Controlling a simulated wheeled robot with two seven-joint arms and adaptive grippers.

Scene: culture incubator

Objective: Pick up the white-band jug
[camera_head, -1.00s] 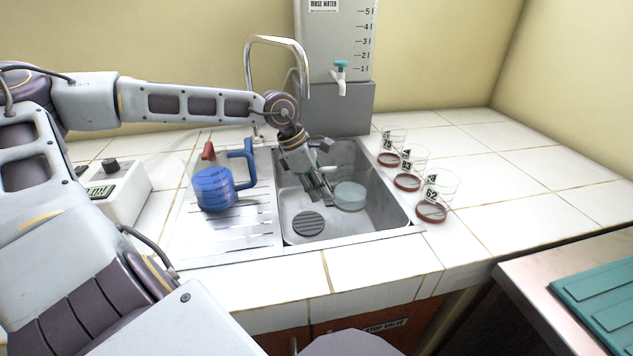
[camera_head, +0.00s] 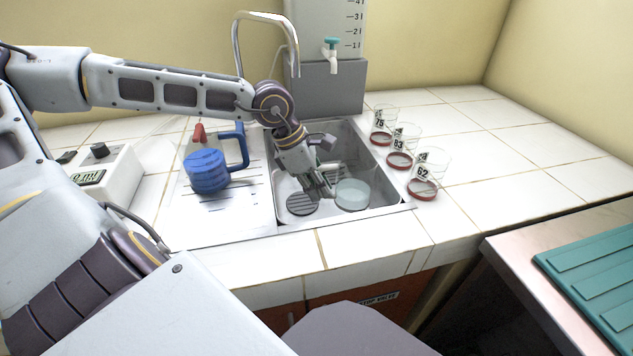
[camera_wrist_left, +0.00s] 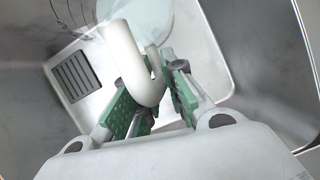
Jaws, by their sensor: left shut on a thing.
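The white-band jug (camera_head: 352,194) is at the sink basin. In the head view it shows mainly as a pale, see-through round shape beside my left gripper (camera_head: 326,188). In the left wrist view its curved white handle (camera_wrist_left: 140,70) lies between the green finger pads of my left gripper (camera_wrist_left: 152,100), which is shut on it. The clear jug body (camera_wrist_left: 140,18) shows at the top there. I cannot tell whether the jug touches the sink floor, and its band is not clearly visible. My right gripper is in neither view.
A blue-handled jug (camera_head: 208,172) stands on the drainboard (camera_head: 230,222) left of the sink (camera_head: 385,203). Several red-rimmed numbered beakers (camera_head: 400,145) line the sink's right side. A tap (camera_head: 237,50) arches behind. The right counter (camera_head: 500,150) is mostly clear.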

